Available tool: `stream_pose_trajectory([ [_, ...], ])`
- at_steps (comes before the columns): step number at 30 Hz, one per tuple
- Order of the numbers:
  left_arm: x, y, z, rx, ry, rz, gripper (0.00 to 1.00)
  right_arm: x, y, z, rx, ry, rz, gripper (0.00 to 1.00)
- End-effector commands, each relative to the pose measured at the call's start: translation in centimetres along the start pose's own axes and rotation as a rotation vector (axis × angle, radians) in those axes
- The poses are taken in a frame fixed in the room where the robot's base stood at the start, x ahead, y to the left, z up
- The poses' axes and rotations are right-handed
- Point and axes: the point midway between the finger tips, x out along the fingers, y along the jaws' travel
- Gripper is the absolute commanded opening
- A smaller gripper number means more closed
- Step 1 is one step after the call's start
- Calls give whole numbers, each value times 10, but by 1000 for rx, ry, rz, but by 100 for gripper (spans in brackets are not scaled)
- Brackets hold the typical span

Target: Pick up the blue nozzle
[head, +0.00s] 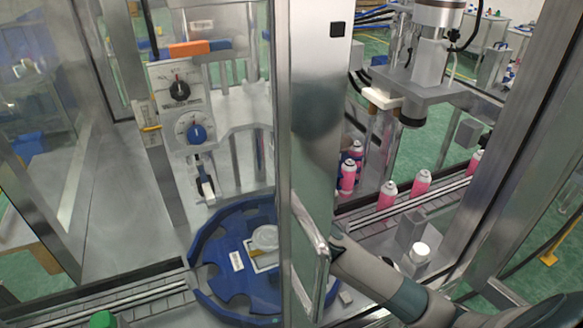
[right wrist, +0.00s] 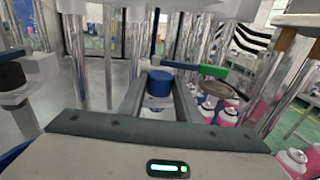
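In the right wrist view a short blue cylindrical piece (right wrist: 160,84), which looks like the blue nozzle, sits between the two dark fingers of my right gripper (right wrist: 160,78). The fingers stand apart on either side of it, close to its sides. I cannot tell whether they touch it. In the head view my right arm comes in from the lower right and passes behind the metal post (head: 312,130), so the gripper and the nozzle are hidden there. My left gripper is not in view.
A blue star wheel (head: 205,255) lies left of the post. Pink cans (head: 387,196) stand along the conveyor at right. A press head (head: 425,75) hangs above. In the wrist view a blue bar with a green end (right wrist: 214,71) lies just beyond the fingers, among upright rods.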

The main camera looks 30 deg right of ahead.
Motion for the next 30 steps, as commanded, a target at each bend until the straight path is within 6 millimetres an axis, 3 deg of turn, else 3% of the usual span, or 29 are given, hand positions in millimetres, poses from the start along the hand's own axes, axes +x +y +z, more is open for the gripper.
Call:
stream_pose_trajectory([
  [1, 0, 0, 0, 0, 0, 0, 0, 0, 0, 0, 0, 0, 0, 14],
  [3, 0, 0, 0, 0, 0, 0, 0, 0, 0, 0, 0, 0, 0, 4],
  [16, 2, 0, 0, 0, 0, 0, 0, 0, 0, 7, 1, -3, 0, 4],
  [25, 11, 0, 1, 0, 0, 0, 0, 0, 0, 44, 3, -8, 1, 4],
  [30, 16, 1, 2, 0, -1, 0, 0, -18, -21, 56, 0, -4, 0, 4],
])
